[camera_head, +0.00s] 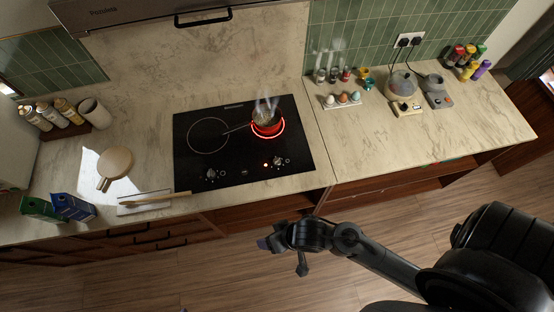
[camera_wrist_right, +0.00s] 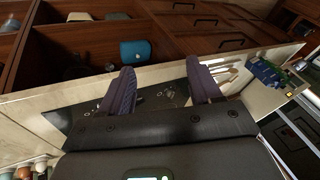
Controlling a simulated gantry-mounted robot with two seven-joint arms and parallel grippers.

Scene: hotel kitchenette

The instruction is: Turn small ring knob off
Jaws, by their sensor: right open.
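A black glass hob (camera_head: 190,128) is set in the marble counter. Its right ring (camera_head: 283,126) glows red around a small steaming pot (camera_head: 268,125). Control knobs sit along the hob's front, a right set (camera_head: 279,161) beside a lit red dot (camera_head: 265,165) and a left set (camera_head: 211,175). My right gripper (camera_head: 264,243) is in front of the counter, apart from the knobs. In the right wrist view its two fingers (camera_wrist_right: 161,84) are spread and empty, with part of the hob (camera_wrist_right: 60,122) showing past them. My left gripper is out of view.
A wooden utensil (camera_head: 155,199) lies on a board at the front edge left of the hob. A round wooden-coloured pan (camera_head: 115,162) and cartons (camera_head: 72,207) stand further left. An egg tray (camera_head: 342,99) is at the right.

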